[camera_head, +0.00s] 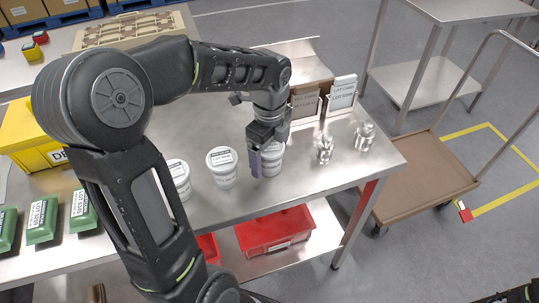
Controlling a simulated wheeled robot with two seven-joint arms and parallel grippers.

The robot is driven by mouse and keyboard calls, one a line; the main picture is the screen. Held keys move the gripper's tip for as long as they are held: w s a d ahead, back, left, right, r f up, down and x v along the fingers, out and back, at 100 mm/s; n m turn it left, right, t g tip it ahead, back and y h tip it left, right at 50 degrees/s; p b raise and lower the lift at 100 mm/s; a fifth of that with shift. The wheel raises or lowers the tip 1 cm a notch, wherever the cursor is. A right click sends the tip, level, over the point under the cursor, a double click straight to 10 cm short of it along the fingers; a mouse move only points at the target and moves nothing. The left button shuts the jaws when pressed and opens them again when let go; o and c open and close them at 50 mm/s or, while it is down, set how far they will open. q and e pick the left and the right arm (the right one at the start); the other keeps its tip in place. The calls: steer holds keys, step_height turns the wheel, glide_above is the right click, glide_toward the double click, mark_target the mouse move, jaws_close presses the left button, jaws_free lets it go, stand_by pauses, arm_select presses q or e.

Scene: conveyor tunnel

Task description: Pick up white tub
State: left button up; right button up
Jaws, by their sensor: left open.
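Several white tubs with printed labels stand in a row on the steel table (240,205). One white tub (222,167) stands clear left of my gripper. Another tub (179,178) stands farther left, partly hidden behind my left arm. A third tub (272,159) is right at my left gripper (256,165), which points down over it and covers its left part. The left gripper is open; whether its fingers touch the tub cannot be told. My right gripper is not clearly in view; only a dark piece shows at the bottom right corner.
Clear glass-like items (364,136) stand to the right, near label cards in a holder (342,94). Green packs (42,219) and a yellow bin (33,140) are at left. A red bin (274,229) sits on the shelf below. A cart (425,178) stands beyond the table's right edge.

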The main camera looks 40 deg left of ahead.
arm_select(q)
steer(key=shift+c, duration=0.5)
steer(key=c, duration=1.5)
